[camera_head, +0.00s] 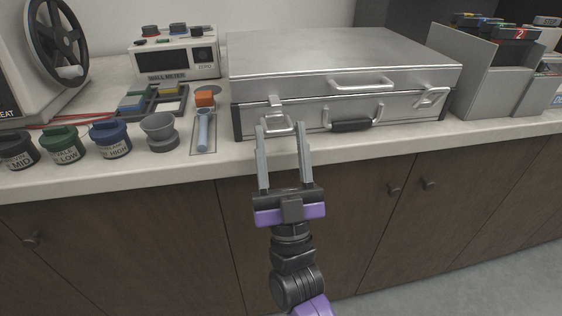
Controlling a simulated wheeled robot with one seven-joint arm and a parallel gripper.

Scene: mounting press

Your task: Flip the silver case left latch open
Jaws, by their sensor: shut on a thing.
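The silver case (340,55) lies closed on the counter, its latched front facing me. Its left latch (276,101) is a metal plate with a wire loop on the front left of the case. My gripper (281,127) reaches up from below, one finger on each side of the loop's lower part, and is shut on the latch. The fingers stand well apart, with the latch's width between them. The case's right latch (432,97) sits at the front right and looks tilted. How far the left latch is turned is hard to tell.
A carry handle (352,125) with a black grip is right of my gripper. Left stand a grey cup (160,131), several labelled jars (110,138) and a meter box (173,55). A grey file holder (485,75) is close on the right. The counter's front edge lies under the fingers.

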